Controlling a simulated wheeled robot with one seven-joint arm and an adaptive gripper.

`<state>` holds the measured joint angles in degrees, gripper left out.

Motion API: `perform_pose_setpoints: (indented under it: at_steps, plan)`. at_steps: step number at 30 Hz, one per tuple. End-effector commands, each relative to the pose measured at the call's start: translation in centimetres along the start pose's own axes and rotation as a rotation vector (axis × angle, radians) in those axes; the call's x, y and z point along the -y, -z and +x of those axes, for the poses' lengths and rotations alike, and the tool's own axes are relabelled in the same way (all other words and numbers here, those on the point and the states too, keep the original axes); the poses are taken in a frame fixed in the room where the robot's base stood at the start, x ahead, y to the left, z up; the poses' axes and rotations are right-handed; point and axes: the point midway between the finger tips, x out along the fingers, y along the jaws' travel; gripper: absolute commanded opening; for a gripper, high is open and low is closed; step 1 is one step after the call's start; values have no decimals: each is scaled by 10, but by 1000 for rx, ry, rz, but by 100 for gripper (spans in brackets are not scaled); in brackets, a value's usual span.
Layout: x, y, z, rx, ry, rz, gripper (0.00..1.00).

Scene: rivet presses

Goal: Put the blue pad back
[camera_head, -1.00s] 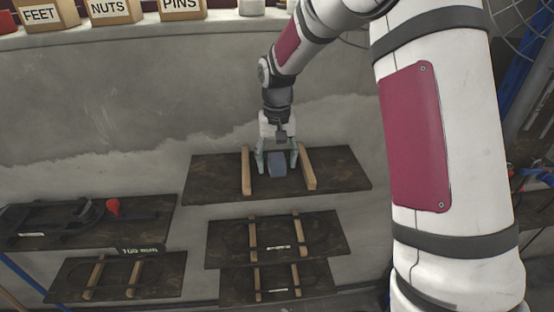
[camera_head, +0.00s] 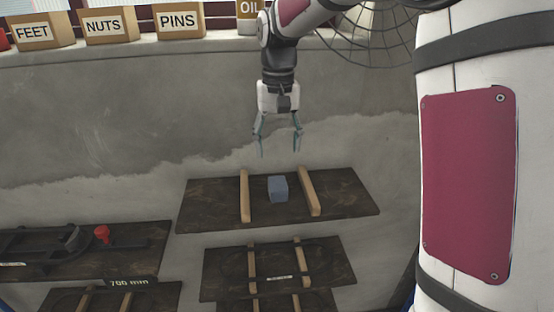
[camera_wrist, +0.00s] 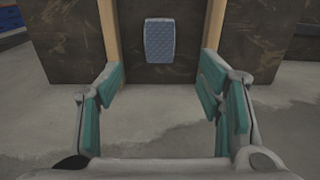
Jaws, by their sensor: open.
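The blue pad (camera_head: 278,188) sits on the upper dark shelf (camera_head: 213,203), between two light wooden strips (camera_head: 244,195) and (camera_head: 309,192). It touches neither strip. My gripper (camera_head: 280,153) is open and empty, above the shelf and apart from the pad. In the wrist view the pad (camera_wrist: 160,41) shows its patterned top beyond the two teal fingers (camera_wrist: 160,75), roughly centred between them, with a gap in front of it.
Lower shelves (camera_head: 222,279) with similar strips stand below. A left shelf (camera_head: 147,238) carries a black press with a red knob (camera_head: 102,234). Boxes labelled FEET (camera_head: 33,31), NUTS (camera_head: 105,25) and PINS (camera_head: 179,20) line the ledge above. The wall behind my gripper is bare.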

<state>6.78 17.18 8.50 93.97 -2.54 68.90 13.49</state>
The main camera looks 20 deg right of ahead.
Motion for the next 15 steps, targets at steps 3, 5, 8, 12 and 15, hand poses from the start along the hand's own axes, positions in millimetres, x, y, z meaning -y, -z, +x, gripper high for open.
perform_pose_setpoints:
  at_steps: [3,5,8,12,15]
  plan:
    - [0,-3,-8,-6,0,-2,61]
    - [-1,-8,-13,-15,-1,-6,61]
    - [-4,-23,-24,-43,-3,-18,61]
    - [-8,-53,-43,-99,-5,-42,61]
    - [-12,-75,-53,-139,-5,-59,61]
